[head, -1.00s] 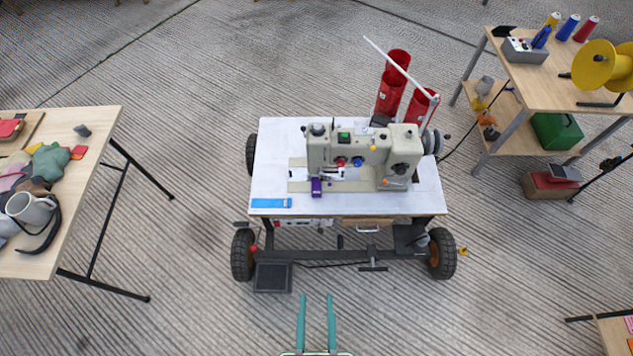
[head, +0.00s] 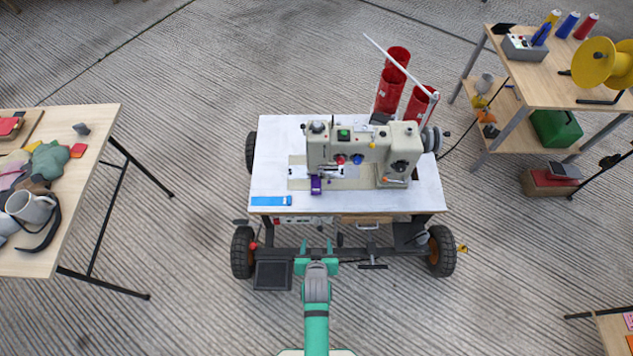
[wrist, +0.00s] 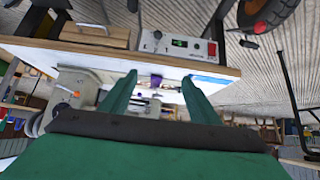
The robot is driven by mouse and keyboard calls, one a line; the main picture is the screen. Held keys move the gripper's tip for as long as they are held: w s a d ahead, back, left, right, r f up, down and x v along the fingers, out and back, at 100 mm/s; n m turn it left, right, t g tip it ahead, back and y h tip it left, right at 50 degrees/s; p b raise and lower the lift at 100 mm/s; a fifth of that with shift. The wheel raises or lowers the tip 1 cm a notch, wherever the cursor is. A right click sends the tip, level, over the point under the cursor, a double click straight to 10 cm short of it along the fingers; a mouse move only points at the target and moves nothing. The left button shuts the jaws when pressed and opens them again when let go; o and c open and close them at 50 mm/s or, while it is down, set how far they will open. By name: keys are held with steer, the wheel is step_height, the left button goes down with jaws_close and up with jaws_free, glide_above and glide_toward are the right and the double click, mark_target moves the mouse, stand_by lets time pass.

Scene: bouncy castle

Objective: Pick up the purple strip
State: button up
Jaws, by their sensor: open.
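The purple strip (head: 316,186) is a small purple piece at the front left of the sewing machine (head: 362,152), on the white table top. It looks upright or hanging at the front; its exact pose is too small to tell. In the wrist view a small purple patch (wrist: 155,107) shows between my fingers, farther off. My gripper (head: 316,246) is open and empty, in front of the table's near edge. It also shows in the wrist view (wrist: 158,84), fingers apart and pointing at the table.
A light blue strip (head: 271,201) lies at the table's front left corner. The wheeled sewing table (head: 415,203) has red thread cones (head: 391,92) behind the machine. A cluttered table (head: 85,190) stands left, a shelf table (head: 545,85) right.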

steer(key=w+f+g, duration=0.2)
steer(key=w, duration=0.9)
steer(key=g, duration=0.3)
glide_toward(316, 192)
steer(key=shift+x, duration=3.05)
steer(key=shift+w+f, duration=0.3)
steer(key=shift+f, duration=0.35)
steer(key=shift+d, duration=0.2)
steer(key=shift+s+a, duration=0.1)
steer(key=shift+a, duration=0.1)
steer(key=c, duration=1.1)
